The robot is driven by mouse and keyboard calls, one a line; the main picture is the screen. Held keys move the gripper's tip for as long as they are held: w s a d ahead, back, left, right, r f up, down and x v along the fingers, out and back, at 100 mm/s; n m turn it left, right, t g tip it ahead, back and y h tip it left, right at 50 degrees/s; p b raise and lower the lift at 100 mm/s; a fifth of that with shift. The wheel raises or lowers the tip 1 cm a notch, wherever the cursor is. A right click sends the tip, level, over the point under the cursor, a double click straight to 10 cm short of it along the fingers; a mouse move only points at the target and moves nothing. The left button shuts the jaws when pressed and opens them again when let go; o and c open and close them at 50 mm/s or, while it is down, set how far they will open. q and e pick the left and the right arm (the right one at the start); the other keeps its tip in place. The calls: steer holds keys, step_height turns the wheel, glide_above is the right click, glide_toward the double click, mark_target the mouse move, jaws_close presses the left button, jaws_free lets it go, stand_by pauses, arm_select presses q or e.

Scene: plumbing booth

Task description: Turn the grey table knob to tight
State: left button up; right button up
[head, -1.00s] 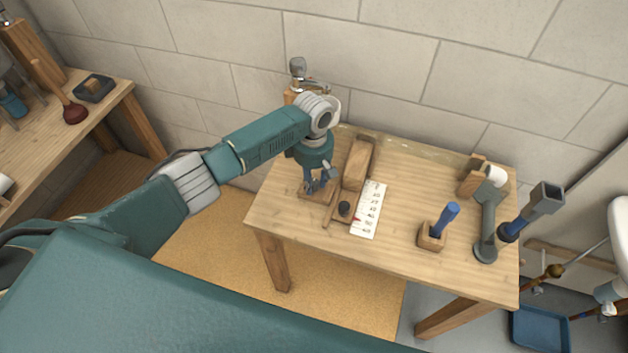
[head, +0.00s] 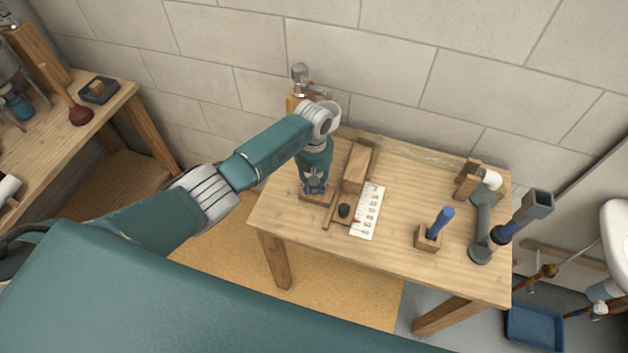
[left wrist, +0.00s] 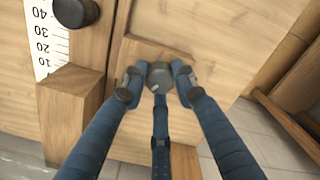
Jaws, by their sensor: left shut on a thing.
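The grey table knob (left wrist: 160,76) sits on a small wooden base (left wrist: 150,50) in the left wrist view. My left gripper (left wrist: 159,80) has its blue fingers around the knob and is shut on it. In the head view my left gripper (head: 315,186) points down over the same wooden base (head: 317,198) at the left part of the table, and its fingers mostly hide the knob. The knob's tightness cannot be read from these views. My right gripper is not in view.
Right beside the gripper stand a wooden block (head: 356,168), a black knob (head: 344,211) and a white number scale (head: 367,212). A blue-handled tool (head: 441,222) stands in a wooden holder further right. A grey wrench-like tool (head: 482,228) lies near the right edge.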

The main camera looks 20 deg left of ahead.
arm_select(q)
steer(key=m, duration=0.2)
steer(key=m+p, duration=0.1)
steer(key=m, duration=0.2)
steer(key=shift+s+d+m, duration=0.2)
steer(key=shift+m, duration=0.1)
steer(key=m, duration=0.6)
steer(key=shift+s+a+f, duration=0.1)
steer(key=shift+f, duration=0.05)
steer(key=o, duration=1.2)
steer(key=shift+c, duration=0.2)
steer(key=shift+a, duration=0.1)
steer(key=shift+r, duration=0.25)
